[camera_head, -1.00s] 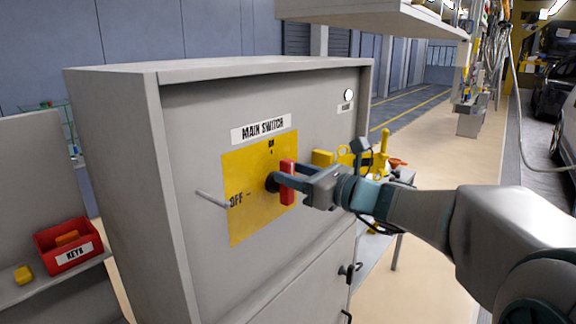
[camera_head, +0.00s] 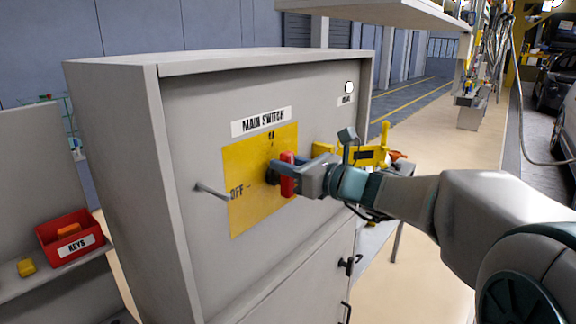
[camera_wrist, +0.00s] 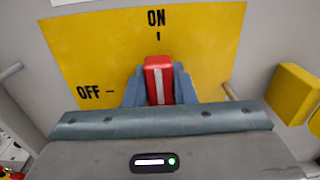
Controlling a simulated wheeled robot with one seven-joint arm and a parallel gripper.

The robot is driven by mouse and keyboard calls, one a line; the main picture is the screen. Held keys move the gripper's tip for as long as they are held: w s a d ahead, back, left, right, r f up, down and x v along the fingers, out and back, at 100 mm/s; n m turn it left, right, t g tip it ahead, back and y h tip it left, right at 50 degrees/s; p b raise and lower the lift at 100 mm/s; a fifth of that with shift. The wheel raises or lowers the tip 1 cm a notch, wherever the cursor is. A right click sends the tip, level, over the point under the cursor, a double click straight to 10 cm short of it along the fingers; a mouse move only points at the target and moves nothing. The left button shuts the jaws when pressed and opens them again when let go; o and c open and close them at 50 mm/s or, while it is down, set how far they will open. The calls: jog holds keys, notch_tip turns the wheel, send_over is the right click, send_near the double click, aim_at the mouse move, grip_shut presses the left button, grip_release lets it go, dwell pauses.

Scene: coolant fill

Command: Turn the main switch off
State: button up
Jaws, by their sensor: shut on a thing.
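The main switch is a red handle (camera_head: 288,175) on a yellow plate (camera_head: 250,208), on the front of a grey cabinet. The handle also shows in the wrist view (camera_wrist: 158,80), with its white stripe upright toward the ON mark (camera_wrist: 157,18). The OFF mark (camera_wrist: 88,92) is to its left. My gripper (camera_head: 296,176) is shut on the red handle, with one finger on each side, as the wrist view (camera_wrist: 160,88) shows. The handle's base is partly hidden behind my fingers.
A thin grey rod (camera_head: 212,192) sticks out at the plate's left edge. A white round lamp (camera_head: 349,87) is at the cabinet's upper right. A red KEYS bin (camera_head: 70,238) stands on a shelf at left. Yellow parts (camera_head: 370,156) lie behind my wrist.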

jog(key=n+b, duration=0.1)
jog(key=b, duration=0.1)
jog(key=n+b, duration=0.1)
jog(key=b, duration=0.2)
jog(key=s+f+n+b, duration=0.1)
jog(key=n+b, duration=0.1)
jog(key=shift+a+f+b, duration=0.1)
jog(key=shift+a+b, duration=0.25)
jog(key=shift+b, duration=0.05)
jog(key=n+b, duration=0.1)
jog(key=b, duration=0.2)
jog(key=n+b, duration=0.2)
jog(key=b, duration=0.1)
jog(key=s+a+f+n+b, duration=0.1)
jog(key=n+b, duration=0.1)
jog(key=b, duration=0.1)
jog(key=n+b, duration=0.1)
jog(key=b, duration=0.1)
jog(key=n+b, duration=0.2)
jog(key=f+n+b, duration=0.1)
jog(key=b, duration=0.1)
jog(key=shift+s+a+n, duration=0.15)
jog(key=shift+s+n, duration=0.15)
jog(key=shift+n, duration=0.1)
jog(key=n+b, duration=0.3)
jog(key=b, duration=0.2)
jog(key=shift+s+a+f+n, duration=0.1)
jog(key=shift+f+n, duration=0.25)
jog(key=shift+n, duration=0.05)
